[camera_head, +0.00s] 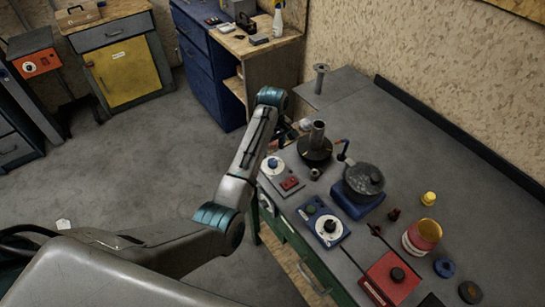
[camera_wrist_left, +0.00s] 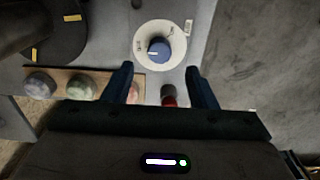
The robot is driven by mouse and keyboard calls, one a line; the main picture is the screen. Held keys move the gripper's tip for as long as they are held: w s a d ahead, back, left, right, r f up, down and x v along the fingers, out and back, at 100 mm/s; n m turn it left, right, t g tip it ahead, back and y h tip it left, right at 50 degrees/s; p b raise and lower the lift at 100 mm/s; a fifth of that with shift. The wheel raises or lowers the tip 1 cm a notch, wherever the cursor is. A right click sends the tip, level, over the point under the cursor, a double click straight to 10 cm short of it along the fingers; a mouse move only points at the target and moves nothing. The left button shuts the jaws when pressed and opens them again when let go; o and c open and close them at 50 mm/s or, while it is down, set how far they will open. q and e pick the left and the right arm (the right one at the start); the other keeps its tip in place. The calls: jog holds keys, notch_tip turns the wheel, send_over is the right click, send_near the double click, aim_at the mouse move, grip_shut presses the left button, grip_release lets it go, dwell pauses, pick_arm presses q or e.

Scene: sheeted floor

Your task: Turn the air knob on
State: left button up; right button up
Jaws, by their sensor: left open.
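A blue knob (camera_wrist_left: 160,50) sits in the middle of a white round dial with dark markings in the left wrist view; the lettering is too small to read. A white dial on a grey panel, which looks like the same knob (camera_head: 273,163), shows near the bench's left edge in the head view. My left gripper (camera_wrist_left: 162,84) is open and empty. Its two fingers stand apart just below the dial in the wrist view, not around the knob. In the head view its fingers are mostly hidden behind my arm near the bench edge. My right gripper is in neither view.
A second white dial on a blue box (camera_head: 329,228), a dark pot (camera_head: 364,180) and a red box (camera_head: 391,279) occupy the bench. A red-and-black piece (camera_wrist_left: 168,96) lies between the fingers in view.

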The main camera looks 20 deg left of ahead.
aim_at(273, 161)
pick_arm(q)
jog(key=shift+f+p, duration=0.7)
jog(key=shift+f, duration=2.5)
jog(key=shift+c, duration=0.2)
jog(key=c, duration=0.9)
